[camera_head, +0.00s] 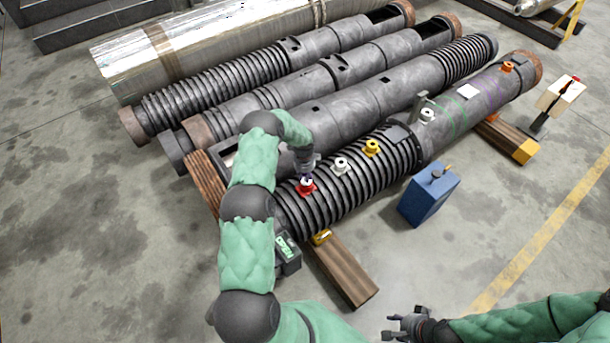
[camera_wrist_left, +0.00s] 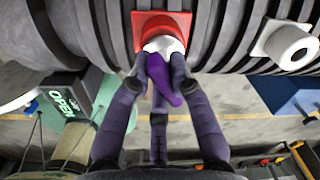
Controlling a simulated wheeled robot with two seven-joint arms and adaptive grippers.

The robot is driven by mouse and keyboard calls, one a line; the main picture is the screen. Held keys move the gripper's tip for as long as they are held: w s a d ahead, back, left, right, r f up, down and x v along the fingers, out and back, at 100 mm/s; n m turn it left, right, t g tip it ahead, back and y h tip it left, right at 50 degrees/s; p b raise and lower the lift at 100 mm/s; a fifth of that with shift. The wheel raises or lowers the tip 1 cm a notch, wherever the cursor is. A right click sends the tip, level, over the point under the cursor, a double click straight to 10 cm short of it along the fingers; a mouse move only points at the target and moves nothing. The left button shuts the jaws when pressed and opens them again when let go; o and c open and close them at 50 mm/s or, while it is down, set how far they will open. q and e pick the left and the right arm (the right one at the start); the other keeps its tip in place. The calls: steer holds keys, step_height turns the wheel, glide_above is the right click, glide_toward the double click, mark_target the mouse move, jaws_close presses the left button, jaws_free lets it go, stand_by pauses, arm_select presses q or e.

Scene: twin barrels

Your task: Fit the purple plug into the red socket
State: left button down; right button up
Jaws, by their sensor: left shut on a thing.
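The red socket (camera_head: 305,189) sits on the near ribbed barrel (camera_head: 340,195), with a white collar on its red base; it also shows in the left wrist view (camera_wrist_left: 150,24). My left gripper (camera_head: 306,172) is just above it. Its fingers (camera_wrist_left: 160,80) are shut on the purple plug (camera_wrist_left: 163,84), whose far end meets the white collar and looks a little tilted. I cannot tell how deep the plug sits. My right gripper (camera_head: 402,326) is empty and open, low in the head view, away from the barrel.
A white socket (camera_head: 341,165) and a yellow socket (camera_head: 372,147) stand further along the barrel. A blue box (camera_head: 429,194) stands on the floor to the right.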

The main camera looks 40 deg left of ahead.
arm_select(q)
steer(key=c, duration=1)
jaws_free()
steer(key=shift+c, duration=0.2)
step_height(320, 180, up, 12)
steer(key=shift+s, duration=0.25)
steer(key=shift+d, duration=0.1)
